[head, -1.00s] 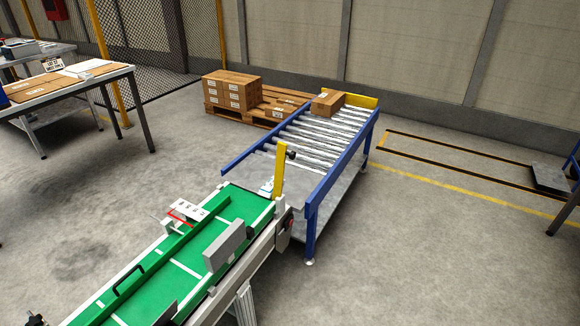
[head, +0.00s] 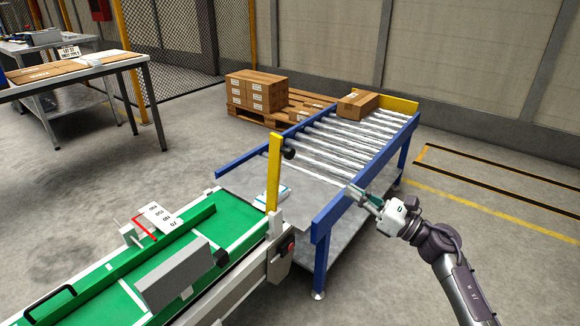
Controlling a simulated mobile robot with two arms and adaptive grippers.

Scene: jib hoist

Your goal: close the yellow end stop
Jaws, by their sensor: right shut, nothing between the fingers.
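A yellow bar with a black knob (head: 274,172) stands upright at the near left corner of the roller table, where the green conveyor meets it; I take it for the end stop. My right gripper (head: 353,191) comes in from the lower right and is shut and empty. In the picture it lies at the table's right blue rail, to the right of the bar and well apart from it. Whether it touches the rail I cannot tell. My left gripper is not in view.
The roller table (head: 330,143) has blue side rails and a fixed yellow plate (head: 401,104) at its far end. A cardboard box (head: 358,104) sits on the rollers there. The green conveyor (head: 190,243) fills the lower left. Open floor lies to the right.

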